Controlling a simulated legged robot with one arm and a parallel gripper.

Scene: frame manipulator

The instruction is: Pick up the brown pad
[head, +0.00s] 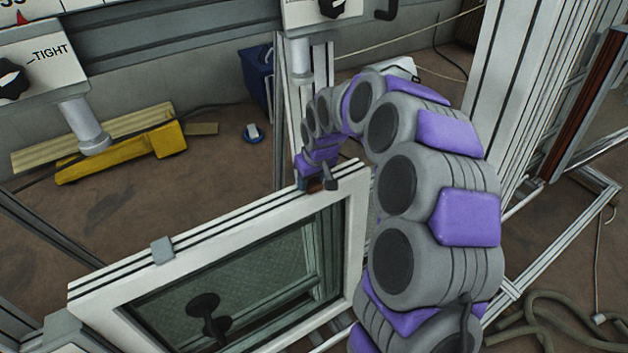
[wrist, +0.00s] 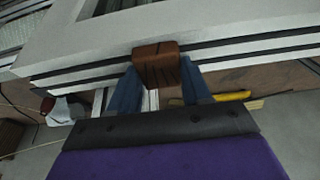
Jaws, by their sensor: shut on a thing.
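The brown pad (wrist: 156,64) is a small rounded block at the edge of the white window frame (wrist: 60,60) in the wrist view. My gripper (wrist: 160,92) is shut on it, with one blue finger on each side. The pad is against the grooved edge of the frame; I cannot tell whether it touches it. In the head view my gripper (head: 316,184) is at the top right corner of the white frame (head: 215,228), and the brown pad (head: 314,185) shows only as a small dark brown patch, mostly hidden by the gripper.
A grey clip (head: 162,250) sits on the frame's top edge, and a black knob (head: 207,308) is at its pane. Metal profile posts (head: 520,80) stand at the right. A hose (head: 560,320) lies at the lower right. A yellow block (head: 120,155) is on the floor behind.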

